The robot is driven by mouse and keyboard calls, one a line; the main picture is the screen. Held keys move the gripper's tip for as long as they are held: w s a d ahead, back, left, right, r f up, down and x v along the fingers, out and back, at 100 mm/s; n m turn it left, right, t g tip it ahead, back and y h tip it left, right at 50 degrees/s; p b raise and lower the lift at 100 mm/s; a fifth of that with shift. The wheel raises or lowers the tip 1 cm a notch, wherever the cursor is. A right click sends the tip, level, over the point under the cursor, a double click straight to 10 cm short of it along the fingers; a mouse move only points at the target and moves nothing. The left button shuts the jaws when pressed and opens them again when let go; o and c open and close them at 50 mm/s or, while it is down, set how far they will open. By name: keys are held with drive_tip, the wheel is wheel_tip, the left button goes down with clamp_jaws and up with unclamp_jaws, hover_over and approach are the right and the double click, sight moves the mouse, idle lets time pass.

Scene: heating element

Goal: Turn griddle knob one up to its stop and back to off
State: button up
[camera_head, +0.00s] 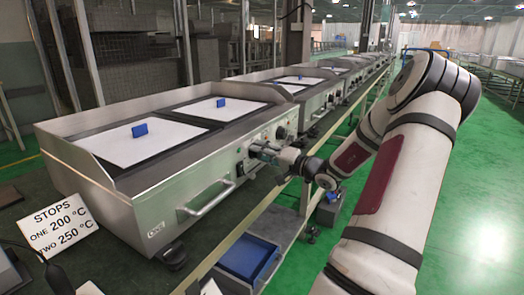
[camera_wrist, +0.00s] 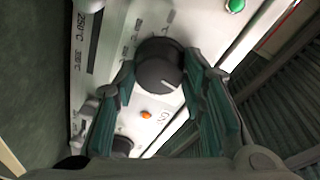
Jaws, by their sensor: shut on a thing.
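The griddle marked ONE (camera_head: 160,180) is the nearest steel unit on the bench. In the wrist view a round dark knob (camera_wrist: 158,66) with a pale pointer line stands between the two green-padded fingers of my gripper (camera_wrist: 160,60). The fingers are shut on it from both sides. The pointer line slants toward the lower right of the picture. A small orange lamp (camera_wrist: 146,115) shows on the panel near the knob.
A sign (camera_head: 60,226) reads STOPS, ONE 200 °C, TWO 250 °C. White sheets with blue blocks (camera_head: 140,129) lie on the griddle top. A front handle (camera_head: 207,198) juts out left of my gripper.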

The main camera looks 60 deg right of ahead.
drive_tip(key=shift+d+f+m+g+y+p, duration=0.1)
drive_tip(key=shift+m+y+p, duration=0.75)
drive_tip(key=shift+m+p, duration=3.15)
drive_tip(key=shift+d+r+m+g+y+p, duration=0.1)
drive_tip(key=shift+m+y+p, duration=0.8)
drive_tip(key=shift+m+p, duration=3.1)
drive_tip(key=shift+d+f+m+g+y+p, duration=0.1)
drive_tip(key=shift+m+y+p, duration=1.3)
drive_tip(key=shift+m, duration=4.6)
drive_tip(key=shift+h+p, duration=0.55)
drive_tip(key=o, duration=1.2)
drive_tip(key=shift+c, duration=0.2)
